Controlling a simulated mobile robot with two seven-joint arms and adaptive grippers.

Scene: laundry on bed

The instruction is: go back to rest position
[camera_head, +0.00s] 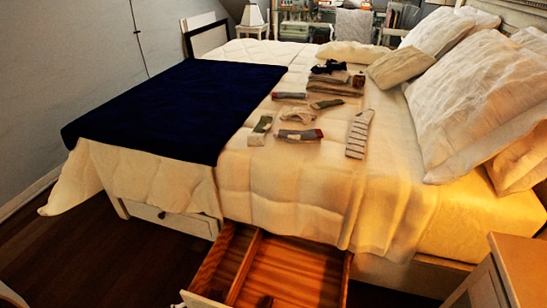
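Neither of my grippers shows in the head view, so I cannot see whether they hold anything. The bed (290,190) has a cream quilt and a dark blue blanket (180,105) over its left part. Several socks lie spread on the quilt, among them a striped sock (358,134), a grey sock with a reddish end (298,135) and a green and white sock (260,130). A small stack of folded clothes (336,86) lies behind them. An open wooden drawer (300,268) sticks out from under the bed; a small dark item (265,301) shows at its bottom edge.
Large pillows (475,95) lie at the right end of the bed. A nightstand (525,265) stands at the lower right. A closed drawer (165,216) is left of the open one. Dark wooden floor (90,260) is clear at the lower left. A lamp (252,16) stands at the back.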

